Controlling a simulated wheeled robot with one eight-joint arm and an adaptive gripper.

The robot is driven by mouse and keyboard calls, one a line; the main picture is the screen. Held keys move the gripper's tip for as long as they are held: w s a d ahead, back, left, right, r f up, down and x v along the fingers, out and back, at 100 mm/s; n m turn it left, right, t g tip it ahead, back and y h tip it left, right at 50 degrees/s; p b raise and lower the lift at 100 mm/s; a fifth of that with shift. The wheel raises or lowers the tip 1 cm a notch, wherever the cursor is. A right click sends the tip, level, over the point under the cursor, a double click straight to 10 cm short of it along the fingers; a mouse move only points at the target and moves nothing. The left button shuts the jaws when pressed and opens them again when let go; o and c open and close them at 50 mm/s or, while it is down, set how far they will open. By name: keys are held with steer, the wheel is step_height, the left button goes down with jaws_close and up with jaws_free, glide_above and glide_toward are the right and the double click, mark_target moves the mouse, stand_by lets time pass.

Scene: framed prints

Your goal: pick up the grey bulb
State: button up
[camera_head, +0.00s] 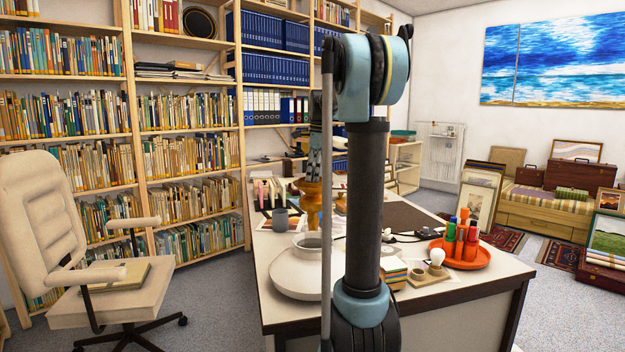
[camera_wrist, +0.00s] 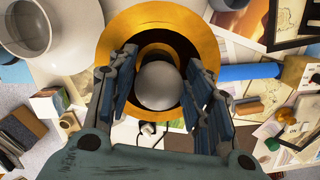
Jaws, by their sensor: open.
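The grey bulb (camera_wrist: 158,86) is a smooth round ball in the wrist view, inside the dark opening of a golden-orange vessel (camera_wrist: 121,30). My gripper (camera_wrist: 162,62) is open, with one blue finger left of the bulb and one right of it. I cannot tell whether either finger touches it. In the head view the orange-brown vessel (camera_head: 313,203) stands on the desk (camera_head: 408,302) below my gripper, partly behind my arm. The bulb is hidden there.
A wide white vase (camera_head: 297,270) stands at the desk's near left. To the right are a pale bulb on a small base (camera_head: 437,259), stacked books (camera_head: 393,273) and an orange tray (camera_head: 480,260) with coloured cylinders.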

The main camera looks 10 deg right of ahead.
steer(key=c, duration=0.7)
